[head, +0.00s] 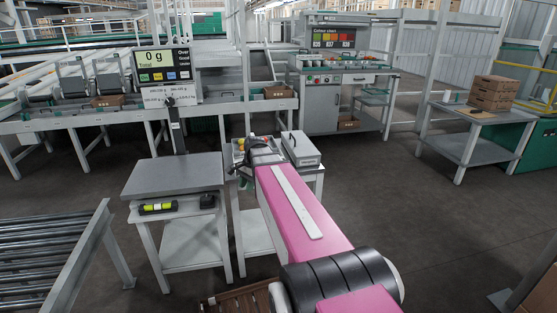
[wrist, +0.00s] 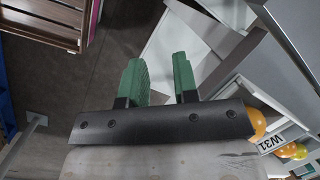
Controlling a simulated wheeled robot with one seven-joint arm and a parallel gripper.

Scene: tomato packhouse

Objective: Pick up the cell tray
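My gripper (wrist: 160,80) has two green fingers standing apart with nothing between them, so it is open. In the head view my gripper (head: 242,172) is at the near left edge of a small white table, partly hidden by my own arm. A small tray with red, yellow and green fruit (head: 240,147) shows just behind it and may be the cell tray; my gripper hides much of it. In the wrist view, orange and yellow fruit (wrist: 293,151) show at the lower right beside a label reading W31. The tray's cells cannot be made out.
A lidded grey box (head: 301,149) stands on the same table, right of my gripper. A grey scale bench (head: 173,174) with a display reading 0 g (head: 164,62) is close on the left. A roller conveyor (head: 45,245) is at lower left. The floor at right (head: 420,220) is clear.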

